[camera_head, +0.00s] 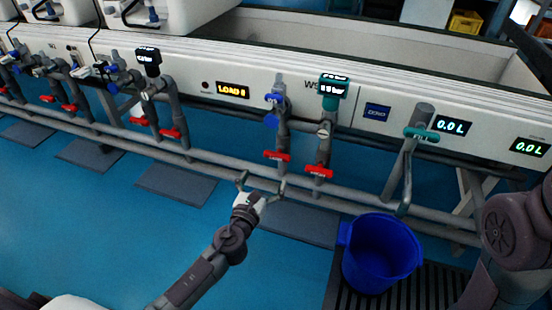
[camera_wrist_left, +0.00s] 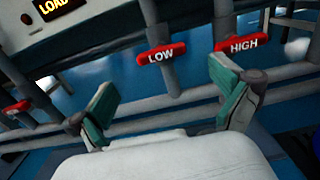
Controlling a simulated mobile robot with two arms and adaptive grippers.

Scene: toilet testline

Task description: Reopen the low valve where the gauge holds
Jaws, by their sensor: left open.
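The low valve has a red handle (camera_head: 277,156) lying crosswise on its vertical pipe, under a blue-handled tap. In the left wrist view the red handle marked LOW (camera_wrist_left: 161,54) is upper middle. The similar HIGH handle (camera_head: 318,170) is to its right, also crosswise; it shows in the left wrist view (camera_wrist_left: 241,43). A teal gauge (camera_head: 333,90) with a lit display, too small to read surely, tops the HIGH pipe. My left gripper (camera_head: 262,182) is open and empty, below and in front of the LOW handle, apart from it. My right gripper is out of view.
A blue bucket (camera_head: 380,254) stands on a dark grating at right, below a teal-handled tap (camera_head: 421,134). Long grey pipes (camera_head: 225,160) run along the bench front. Another station with a dark gauge (camera_head: 148,57) and red handles is left. Open blue floor lies at left.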

